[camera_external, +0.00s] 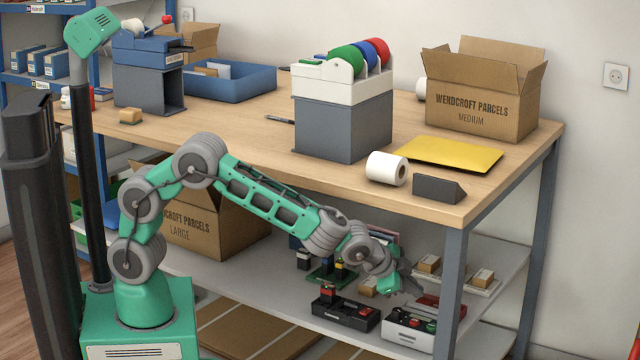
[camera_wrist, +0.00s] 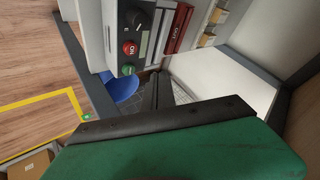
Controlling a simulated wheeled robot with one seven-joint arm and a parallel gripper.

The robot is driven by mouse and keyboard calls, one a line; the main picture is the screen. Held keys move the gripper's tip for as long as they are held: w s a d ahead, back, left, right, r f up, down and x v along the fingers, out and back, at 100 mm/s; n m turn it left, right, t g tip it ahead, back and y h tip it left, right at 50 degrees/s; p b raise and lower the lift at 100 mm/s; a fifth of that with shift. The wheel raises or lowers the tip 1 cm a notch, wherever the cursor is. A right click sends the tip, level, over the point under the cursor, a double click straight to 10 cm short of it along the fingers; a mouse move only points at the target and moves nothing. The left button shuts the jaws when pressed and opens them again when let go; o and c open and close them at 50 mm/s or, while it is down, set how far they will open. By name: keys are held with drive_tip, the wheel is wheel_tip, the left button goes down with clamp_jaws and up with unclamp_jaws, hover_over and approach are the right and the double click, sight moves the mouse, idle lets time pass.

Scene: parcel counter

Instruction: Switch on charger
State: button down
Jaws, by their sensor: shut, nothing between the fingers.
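A white control box (camera_external: 408,330) sits on the lower shelf at the front right, with a black knob and red and green buttons. In the wrist view the white box (camera_wrist: 112,22) shows its knob (camera_wrist: 137,20), red button (camera_wrist: 130,47) and green button (camera_wrist: 128,69). A dark box (camera_external: 346,316) with a red block on it stands to its left. No readable label tells me which box is the charger. My gripper (camera_external: 408,285) is shut and empty, above the white box and apart from it. In the wrist view my gripper (camera_wrist: 156,85) points towards the button side.
The table (camera_external: 450,203) overhangs the shelf, and its front leg (camera_external: 452,285) stands close to the right of my gripper. A red item (camera_external: 428,304) lies behind the white box. Small cartons (camera_external: 430,264) sit further back. Bare shelf (camera_wrist: 222,76) shows in the wrist view.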

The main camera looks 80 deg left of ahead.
drive_tip(key=s+d+r+t, duration=0.1)
drive_tip(key=s+d+r, duration=0.2)
drive_tip(key=r, duration=0.6)
drive_tip(key=s+a+f+n+g+y, duration=0.1)
drive_tip(key=s+a+f+n+g, duration=0.1)
drive_tip(key=s+a+n, duration=0.2)
drive_tip(key=s+a+f+n+g+y, duration=0.1)
drive_tip(key=s+a+f+n+g, duration=0.1)
drive_tip(key=s+n, duration=0.5)
drive_tip(key=a+f+n, duration=0.1)
drive_tip(key=a+n, duration=0.1)
drive_tip(key=n, duration=0.1)
drive_tip(key=shift+s+a+f, duration=0.15)
drive_tip(key=shift+s+f, duration=0.1)
drive_tip(key=shift+f, duration=0.1)
drive_tip(key=b, duration=0.4)
hover_over(366, 311)
drive_tip(key=s+d, duration=0.1)
drive_tip(key=s, duration=0.1)
drive_tip(key=f, duration=0.9)
drive_tip(key=shift+w+d, duration=0.15)
drive_tip(key=shift+w, duration=0.05)
drive_tip(key=shift+s+d+f, duration=0.1)
drive_tip(key=shift+d+f, duration=0.05)
drive_tip(key=shift+f, duration=0.4)
drive_tip(key=shift+s+d+f, duration=0.1)
drive_tip(key=shift+f, duration=0.45)
drive_tip(key=shift+f+b, duration=0.35)
